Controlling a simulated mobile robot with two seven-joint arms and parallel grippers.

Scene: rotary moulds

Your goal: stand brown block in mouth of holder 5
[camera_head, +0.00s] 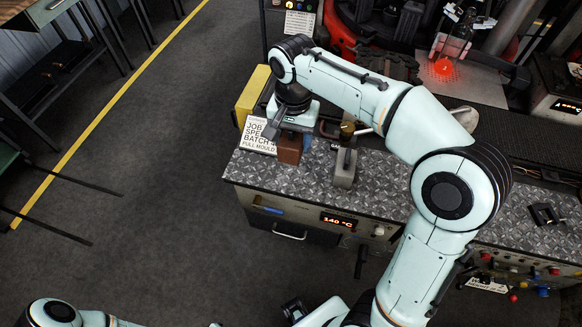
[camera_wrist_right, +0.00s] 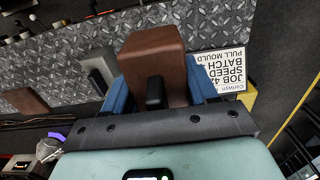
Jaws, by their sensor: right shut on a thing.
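The brown block (camera_head: 290,149) is in my right gripper (camera_head: 291,127), over the left part of the patterned metal worktop. The right wrist view shows the block (camera_wrist_right: 152,52) between the two blue fingers (camera_wrist_right: 160,92), which close on its sides. I cannot tell whether its lower end touches the worktop. A grey block-like piece (camera_head: 344,168) stands just right of it, apart from it, and shows in the wrist view too (camera_wrist_right: 101,70). No readable number 5 shows, so I cannot tell which thing is holder 5. My left gripper does not show clearly.
A white job sign (camera_head: 259,134) and a yellow box (camera_head: 252,92) stand close left of the block. The worktop (camera_head: 385,185) has bare room right of the grey piece, partly under my right arm. A small black fixture (camera_head: 546,214) lies far right.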

